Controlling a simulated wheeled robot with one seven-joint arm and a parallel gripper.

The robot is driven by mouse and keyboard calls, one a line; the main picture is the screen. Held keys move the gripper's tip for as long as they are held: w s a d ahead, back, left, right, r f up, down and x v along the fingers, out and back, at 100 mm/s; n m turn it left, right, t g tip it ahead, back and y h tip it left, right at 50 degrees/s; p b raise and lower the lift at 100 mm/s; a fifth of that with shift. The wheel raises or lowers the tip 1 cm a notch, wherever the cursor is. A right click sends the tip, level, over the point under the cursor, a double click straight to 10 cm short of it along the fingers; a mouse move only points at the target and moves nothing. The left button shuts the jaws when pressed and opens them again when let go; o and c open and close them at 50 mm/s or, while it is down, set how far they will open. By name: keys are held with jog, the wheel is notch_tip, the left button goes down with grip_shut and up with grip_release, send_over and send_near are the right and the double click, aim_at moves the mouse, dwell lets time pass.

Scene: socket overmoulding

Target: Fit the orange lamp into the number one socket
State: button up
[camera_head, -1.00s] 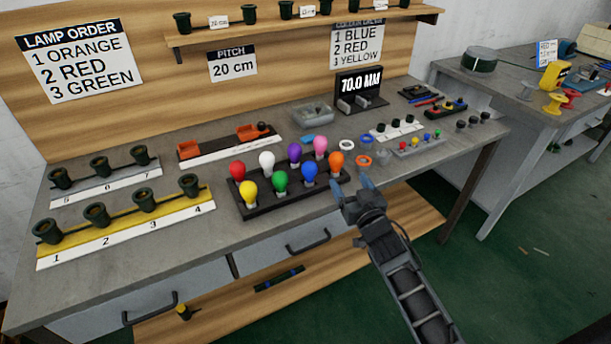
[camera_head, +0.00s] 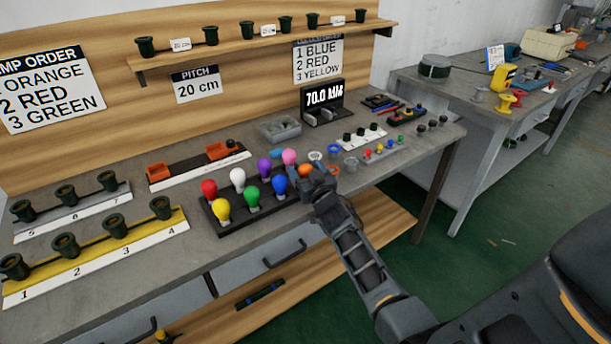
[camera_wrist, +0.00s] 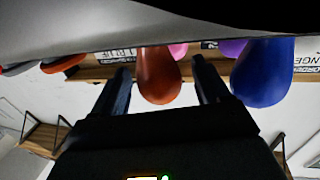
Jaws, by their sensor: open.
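The orange lamp (camera_head: 305,183) stands at the right end of the dark lamp tray (camera_head: 232,226), mostly hidden by my gripper in the head view. In the wrist view the orange lamp (camera_wrist: 158,76) sits between the two fingers of my gripper (camera_wrist: 160,85), with a gap to each finger. My gripper (camera_head: 318,182) is open around the lamp. The number one socket (camera_head: 14,266) is a dark cup at the left end of the yellow strip (camera_head: 120,236), above the label 1. Its opening looks empty.
Red (camera_head: 209,188), yellow (camera_head: 222,210), green (camera_head: 252,194) and blue lamps (camera_head: 279,184) stand close by in the tray, with white, purple and pink ones. Sockets 5 to 7 (camera_head: 70,212) stand behind the yellow strip. The bench between strip and tray is clear.

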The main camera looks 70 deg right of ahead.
jog(key=c, duration=1)
jog(key=shift+r, duration=0.1)
jog(key=shift+c, duration=0.2)
